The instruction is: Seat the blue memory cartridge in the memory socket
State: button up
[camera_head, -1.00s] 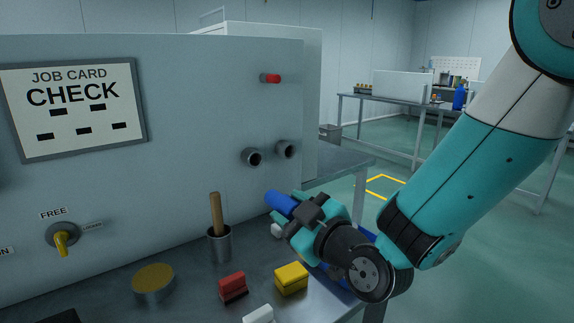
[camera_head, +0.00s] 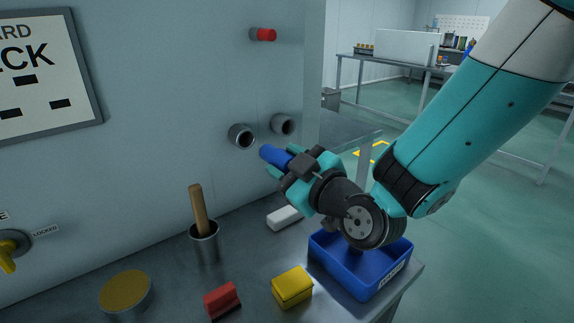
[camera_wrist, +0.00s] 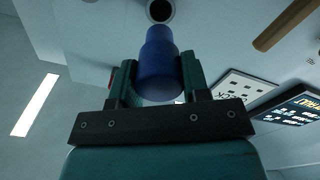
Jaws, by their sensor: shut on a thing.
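My gripper (camera_head: 282,165) is shut on the blue memory cartridge (camera_head: 273,154), a blue cylinder with a narrower front end that points toward the panel. In the wrist view the cartridge (camera_wrist: 159,65) sits between the two teal fingers, its tip just below a dark round socket opening (camera_wrist: 160,10). In the head view two grey round sockets stick out of the panel, a left one (camera_head: 241,136) and a right one (camera_head: 283,124). The cartridge tip is a little below and between them, apart from the panel. I cannot tell which one is the memory socket.
On the bench are a blue bin (camera_head: 361,272), a yellow block (camera_head: 292,287), a red block (camera_head: 222,300), a white block (camera_head: 284,217), a cup with a wooden handle (camera_head: 204,243) and a yellow-topped tin (camera_head: 126,294). A red-tipped peg (camera_head: 264,34) juts from the panel above.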

aim_at(268, 153)
jog(key=p+x, duration=0.3)
jog(key=shift+w+a+r, duration=0.15)
jog(key=shift+r, duration=0.05)
jog(key=shift+p+x, duration=0.85)
jog(key=shift+x, duration=0.05)
jog(key=shift+w+a+f, duration=0.1)
jog(key=shift+w+f, duration=0.1)
dwell(0.8)
jog(key=shift+p+x, duration=2.3)
jog(key=shift+x, duration=0.2)
jog(key=o, duration=1.3)
jog(key=shift+a, duration=0.1)
jog(key=shift+c, duration=0.2)
